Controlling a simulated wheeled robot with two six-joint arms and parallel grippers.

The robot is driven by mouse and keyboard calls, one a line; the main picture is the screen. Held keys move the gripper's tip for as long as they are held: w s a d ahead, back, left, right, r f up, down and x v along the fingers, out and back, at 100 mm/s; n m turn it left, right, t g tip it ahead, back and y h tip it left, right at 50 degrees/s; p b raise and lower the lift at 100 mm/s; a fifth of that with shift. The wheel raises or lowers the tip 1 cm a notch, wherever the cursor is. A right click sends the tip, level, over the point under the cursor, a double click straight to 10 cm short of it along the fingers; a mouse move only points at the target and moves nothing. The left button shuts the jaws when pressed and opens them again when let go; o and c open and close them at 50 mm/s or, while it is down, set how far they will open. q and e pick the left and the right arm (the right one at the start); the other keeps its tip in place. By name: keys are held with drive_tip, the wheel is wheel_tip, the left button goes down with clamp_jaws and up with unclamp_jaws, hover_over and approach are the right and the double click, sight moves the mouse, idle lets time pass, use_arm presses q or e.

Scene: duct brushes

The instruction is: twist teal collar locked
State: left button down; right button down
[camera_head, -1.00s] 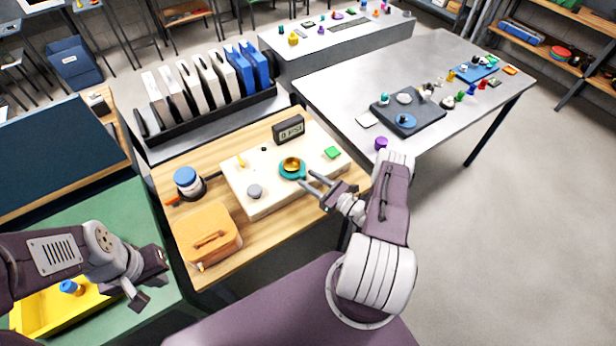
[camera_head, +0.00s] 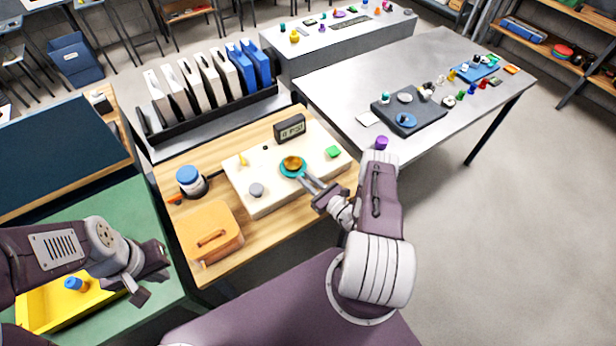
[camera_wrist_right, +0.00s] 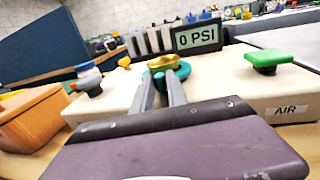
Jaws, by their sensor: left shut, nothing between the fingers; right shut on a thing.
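The teal collar (camera_head: 291,170) is a ring around a brass-coloured fitting (camera_head: 292,162) on top of a cream panel box (camera_head: 262,200). My right gripper (camera_head: 309,179) reaches in from the right, its fingers closed on the collar's near side. In the right wrist view the two fingers (camera_wrist_right: 163,90) meet the teal collar (camera_wrist_right: 180,80) below the brass fitting, hiding part of it. A display (camera_head: 290,128) at the back of the box reads 0 PSI in the right wrist view. My left gripper (camera_head: 140,285) is shut and empty, above the green surface at lower left.
The box also carries a green knob (camera_head: 333,152), a grey knob (camera_head: 256,190) and a small yellow lever (camera_head: 242,160). A blue-topped jar (camera_head: 189,180) and an orange case (camera_head: 211,232) stand left of it. A yellow tray (camera_head: 50,300) lies near my left gripper.

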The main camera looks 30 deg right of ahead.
drive_tip(key=c, duration=1.3)
unclamp_jaws()
drive_tip(key=b+v, duration=0.1)
drive_tip(key=v, duration=0.7)
drive_tip(key=shift+s+d+f+b, duration=0.1)
drive_tip(key=shift+b, duration=0.3)
drive_tip(key=shift+s, duration=0.4)
